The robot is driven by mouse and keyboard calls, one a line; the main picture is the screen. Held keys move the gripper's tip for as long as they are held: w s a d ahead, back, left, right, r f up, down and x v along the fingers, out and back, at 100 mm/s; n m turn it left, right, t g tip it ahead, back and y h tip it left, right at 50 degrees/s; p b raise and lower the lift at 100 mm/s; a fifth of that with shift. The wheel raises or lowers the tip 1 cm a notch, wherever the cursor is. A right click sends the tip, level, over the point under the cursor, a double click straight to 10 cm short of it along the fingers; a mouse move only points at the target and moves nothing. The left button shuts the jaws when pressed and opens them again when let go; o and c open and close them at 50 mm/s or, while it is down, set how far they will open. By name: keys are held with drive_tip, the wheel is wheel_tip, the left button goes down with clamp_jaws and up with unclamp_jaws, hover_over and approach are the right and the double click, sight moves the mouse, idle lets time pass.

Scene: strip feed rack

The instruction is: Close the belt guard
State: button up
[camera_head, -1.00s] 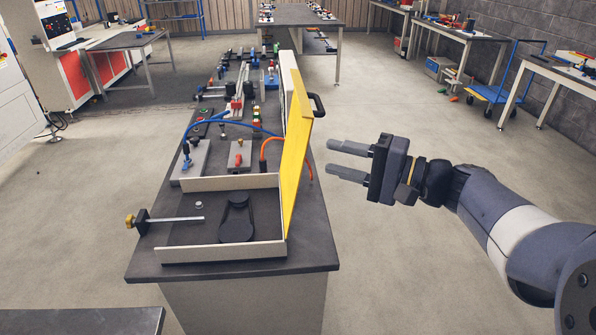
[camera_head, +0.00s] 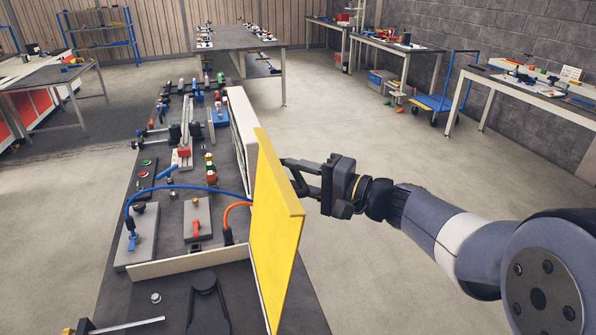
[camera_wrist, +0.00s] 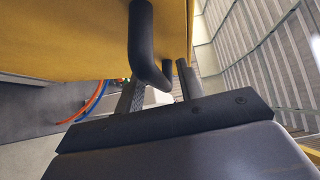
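The belt guard (camera_head: 275,225) is a yellow panel standing upright and open along the right side of the pale-walled tray. Its dark handle (camera_wrist: 146,45) sticks out from its outer face and shows large in the wrist view. My gripper (camera_head: 298,177) is at the handle, right of the guard, with its fingers pointing left. In the wrist view my two fingers (camera_wrist: 160,92) are apart, with the handle's bend between or just in front of them. Contact with the handle cannot be told. A black belt cover (camera_head: 207,305) lies in the open tray, partly cut off by the frame.
The dark bench (camera_head: 120,215) carries valves, blue and orange hoses and several fittings beyond the tray. A white panel (camera_head: 241,130) stands behind the guard. The floor right of the bench (camera_head: 400,290) is clear. Other tables (camera_head: 240,38) stand farther off.

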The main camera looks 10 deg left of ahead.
drive_tip(key=shift+a, duration=0.15)
drive_tip(key=shift+c, duration=0.3)
clamp_jaws()
idle(0.3)
